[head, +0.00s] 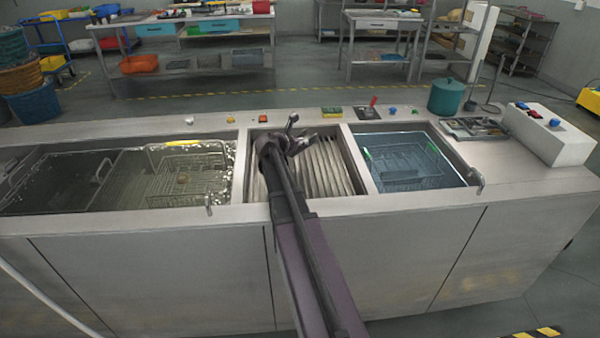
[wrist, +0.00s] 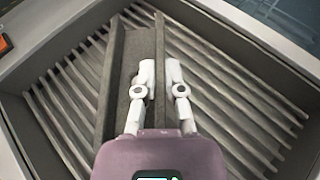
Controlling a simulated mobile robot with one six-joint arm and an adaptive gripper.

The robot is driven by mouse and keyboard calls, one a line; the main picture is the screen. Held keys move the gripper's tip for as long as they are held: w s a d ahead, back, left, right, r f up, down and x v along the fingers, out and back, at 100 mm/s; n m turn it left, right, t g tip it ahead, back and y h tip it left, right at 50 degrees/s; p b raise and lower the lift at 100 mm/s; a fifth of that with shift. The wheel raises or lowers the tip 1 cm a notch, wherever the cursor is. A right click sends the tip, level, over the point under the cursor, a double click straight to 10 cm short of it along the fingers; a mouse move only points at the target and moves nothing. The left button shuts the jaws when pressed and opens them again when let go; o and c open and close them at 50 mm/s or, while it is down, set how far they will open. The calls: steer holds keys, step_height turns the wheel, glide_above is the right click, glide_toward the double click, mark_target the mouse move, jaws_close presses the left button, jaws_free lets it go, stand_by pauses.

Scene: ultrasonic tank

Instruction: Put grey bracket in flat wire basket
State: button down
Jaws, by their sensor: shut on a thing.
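The grey bracket (wrist: 136,62) is a long angled strip in the wrist view, lying over the slatted middle bay. My gripper (wrist: 160,70) is shut on its upright flange, one white finger on each side. In the head view my gripper (head: 292,138) is over the middle bay, and I cannot make out the bracket there. One wire basket (head: 186,176) with a yellow handle sits in the left tank. Another wire basket (head: 405,166) with a green handle sits in the blue right tank. I cannot tell which one is the flat basket.
The slatted bay (head: 335,165) lies between the left tank (head: 110,212) and the right tank (head: 450,150), with raised metal rims between. A tray of grey parts (head: 472,128), a teal pot (head: 446,96) and a white control box (head: 550,135) stand at right.

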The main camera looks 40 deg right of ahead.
stand_by(0.4)
steer(key=b, duration=0.6)
glide_above(302, 173)
step_height(302, 173, down, 6)
steer(key=shift+w+f, duration=0.1)
steer(key=shift+f, duration=0.05)
steer(key=shift+f+b, duration=1.9)
steer(key=shift+b, duration=0.1)
steer(key=shift+f, duration=0.1)
steer(key=c, duration=0.7)
jaws_free()
steer(key=shift+c, duration=0.2)
steer(key=shift+s+a+r, duration=0.2)
steer(key=shift+a+r, duration=0.2)
steer(key=shift+a, duration=0.05)
steer(key=p+v, duration=0.4)
steer(key=v, duration=0.7)
steer(key=shift+f+p, duration=0.1)
steer(key=shift+p, duration=0.2)
